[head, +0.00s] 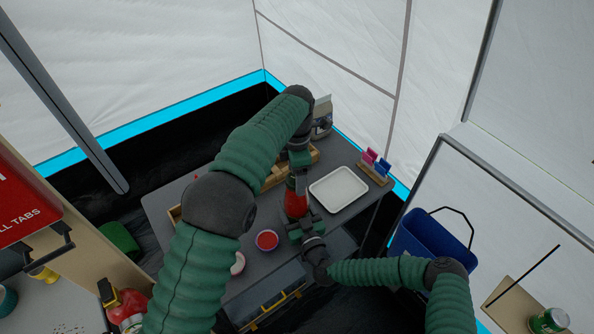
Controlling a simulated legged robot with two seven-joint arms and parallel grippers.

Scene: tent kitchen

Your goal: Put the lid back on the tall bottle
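A tall red bottle (296,204) stands on the grey table, near the table's middle. My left gripper (298,168) is directly above its top, pointing down. The bottle's top and any lid are hidden or too small to make out there. My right gripper (304,226) is low at the bottle's near side, close to or touching it. The fingers of both grippers are too small and covered to show whether they are open or shut. A round red-topped item (267,240) sits on the table left of the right gripper; I cannot tell whether it is a lid or a small bowl.
A white tray (339,189) lies right of the bottle. A rack with pink and blue pieces (375,165) stands at the table's right edge. A bag (322,118) and wooden boxes (272,177) are behind. A white-and-red round item (238,263) is partly behind my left arm. A blue bucket (430,240) stands right.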

